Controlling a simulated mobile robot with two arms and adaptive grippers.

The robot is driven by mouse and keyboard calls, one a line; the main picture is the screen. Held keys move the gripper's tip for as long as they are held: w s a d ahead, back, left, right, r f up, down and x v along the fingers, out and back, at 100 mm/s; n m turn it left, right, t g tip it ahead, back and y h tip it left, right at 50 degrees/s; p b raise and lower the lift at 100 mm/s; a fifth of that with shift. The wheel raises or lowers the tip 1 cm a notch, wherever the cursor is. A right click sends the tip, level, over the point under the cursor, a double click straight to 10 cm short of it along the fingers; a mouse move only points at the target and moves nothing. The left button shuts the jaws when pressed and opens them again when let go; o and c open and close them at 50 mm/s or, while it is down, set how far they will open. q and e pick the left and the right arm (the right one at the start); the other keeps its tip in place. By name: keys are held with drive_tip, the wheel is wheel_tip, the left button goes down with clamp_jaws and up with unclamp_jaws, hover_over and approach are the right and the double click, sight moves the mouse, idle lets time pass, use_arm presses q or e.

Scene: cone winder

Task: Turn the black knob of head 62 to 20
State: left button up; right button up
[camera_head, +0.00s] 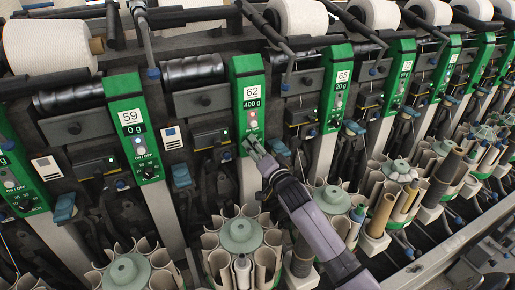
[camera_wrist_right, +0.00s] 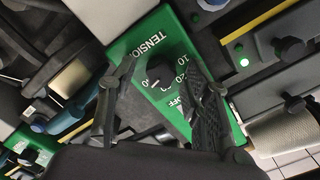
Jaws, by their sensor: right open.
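The green panel of head 62 (camera_head: 247,82) carries a "62" label and a "400 g" display. My right gripper (camera_head: 254,146) is at the lower part of this panel and hides the knob in the head view. In the right wrist view the black knob (camera_wrist_right: 160,68) sits on the green face, beside the word TENSION and a scale showing 10, 20 and OFF. My right gripper (camera_wrist_right: 155,88) is open, with one finger on either side of the knob. I cannot tell whether the fingers touch it, nor clearly read its setting. My left gripper is not in view.
Head 59 (camera_head: 129,112) shows 0 g on the left, and head 65 (camera_head: 340,85) shows 20 g on the right. Several white yarn cones (camera_head: 48,46) line the top. Round magazines with green hubs (camera_head: 240,235) stand below, close to my right arm.

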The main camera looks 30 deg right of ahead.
clamp_jaws()
idle(0.5)
drive_tip(key=shift+n, duration=0.4)
drive_tip(key=n+p, duration=0.2)
drive_tip(key=n, duration=1.6)
drive_tip(key=shift+a+n+p, duration=0.15)
drive_tip(key=shift+n+p, duration=0.25)
